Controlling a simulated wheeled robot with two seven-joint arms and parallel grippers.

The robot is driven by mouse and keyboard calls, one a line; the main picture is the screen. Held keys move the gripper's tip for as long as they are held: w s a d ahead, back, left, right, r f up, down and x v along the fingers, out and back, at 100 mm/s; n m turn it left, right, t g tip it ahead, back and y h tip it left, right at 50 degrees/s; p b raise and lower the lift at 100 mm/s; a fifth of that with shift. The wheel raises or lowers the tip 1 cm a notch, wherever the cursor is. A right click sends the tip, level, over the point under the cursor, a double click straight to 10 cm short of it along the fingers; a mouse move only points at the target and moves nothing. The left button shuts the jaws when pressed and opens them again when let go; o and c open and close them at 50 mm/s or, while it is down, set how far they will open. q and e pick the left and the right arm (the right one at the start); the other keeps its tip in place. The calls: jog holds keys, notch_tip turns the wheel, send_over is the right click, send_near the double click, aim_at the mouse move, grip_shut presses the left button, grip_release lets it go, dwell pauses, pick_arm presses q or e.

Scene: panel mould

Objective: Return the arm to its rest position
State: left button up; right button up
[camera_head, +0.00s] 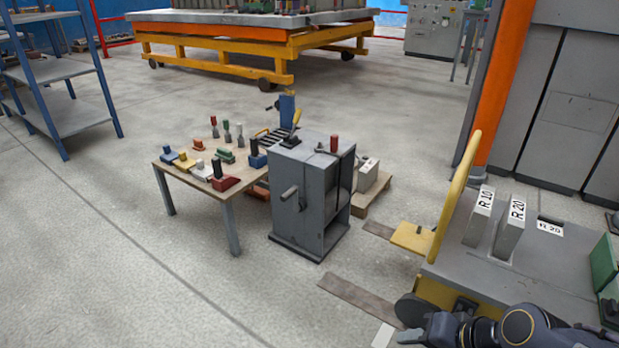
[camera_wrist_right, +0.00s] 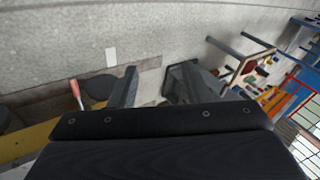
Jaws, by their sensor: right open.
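My right arm (camera_head: 520,328) comes in at the bottom right of the head view, low over the front of the grey cart (camera_head: 513,268). My right gripper (camera_head: 418,330) points left, near the cart's black wheel. In the right wrist view its two grey fingers stand apart, and the gap of the right gripper (camera_wrist_right: 163,76) holds nothing. The floor shows beyond the fingers. My left gripper and left arm are not in view.
The cart has a yellow handle (camera_head: 455,195) and carries plates marked R 10 (camera_head: 479,213) and R 20 (camera_head: 510,228). A grey cabinet (camera_head: 308,200) and a table (camera_head: 200,178) with several coloured tools stand left of it. The floor at the lower left is clear.

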jog(key=s+d+r+n, duration=0.1)
jog(key=s+r+n, duration=0.25)
jog(key=s, duration=0.45)
notch_tip(320, 180, up, 39)
jog(key=h+p, duration=0.1)
jog(key=p, duration=3.7)
jog(key=shift+d+t, duration=0.15)
jog(key=shift+t, duration=0.15)
